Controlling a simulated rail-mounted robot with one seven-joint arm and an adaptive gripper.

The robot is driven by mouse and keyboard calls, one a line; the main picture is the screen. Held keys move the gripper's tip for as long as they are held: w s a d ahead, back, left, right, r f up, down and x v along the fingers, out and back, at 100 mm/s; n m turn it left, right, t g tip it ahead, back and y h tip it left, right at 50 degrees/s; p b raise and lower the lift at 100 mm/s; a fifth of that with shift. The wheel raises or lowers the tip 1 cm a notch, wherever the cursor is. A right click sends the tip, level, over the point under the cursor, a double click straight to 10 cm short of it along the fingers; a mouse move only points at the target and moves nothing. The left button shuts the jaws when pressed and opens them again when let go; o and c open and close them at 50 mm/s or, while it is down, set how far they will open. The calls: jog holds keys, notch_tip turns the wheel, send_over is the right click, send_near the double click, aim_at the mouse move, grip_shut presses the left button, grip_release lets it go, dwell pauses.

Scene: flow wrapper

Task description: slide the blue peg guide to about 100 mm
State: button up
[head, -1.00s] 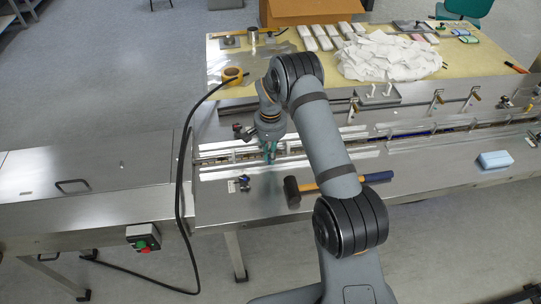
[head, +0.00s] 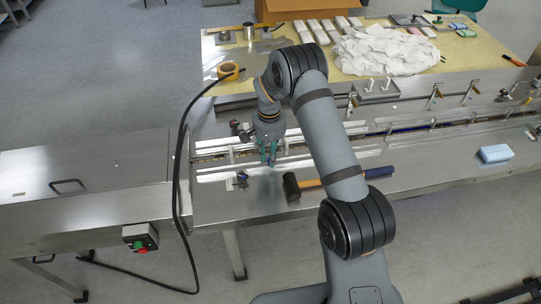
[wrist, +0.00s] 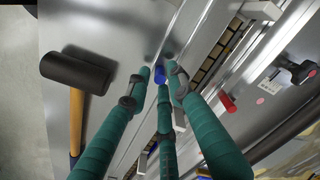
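The three teal fingers of my gripper (wrist: 158,76) reach down to the machine's guide rails in the wrist view. A small blue piece (wrist: 160,75), which looks like the peg guide, shows between the fingertips, partly hidden by them. The tips are apart from each other, and I cannot tell whether they touch the blue piece. In the head view my gripper (head: 268,160) is low over the near rail, and the blue piece cannot be made out there. No scale reading is legible.
A hammer with a black head (head: 291,187) lies on the steel top in front of the rail. A small fixture with a blue knob (head: 242,178) stands left of it. A light-blue block (head: 495,153) lies at right. A red piece (wrist: 227,101) is beside the rails.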

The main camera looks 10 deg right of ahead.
jog(key=shift+o, duration=0.7)
jog(key=shift+r, duration=0.1)
notch_tip(320, 180, up, 12)
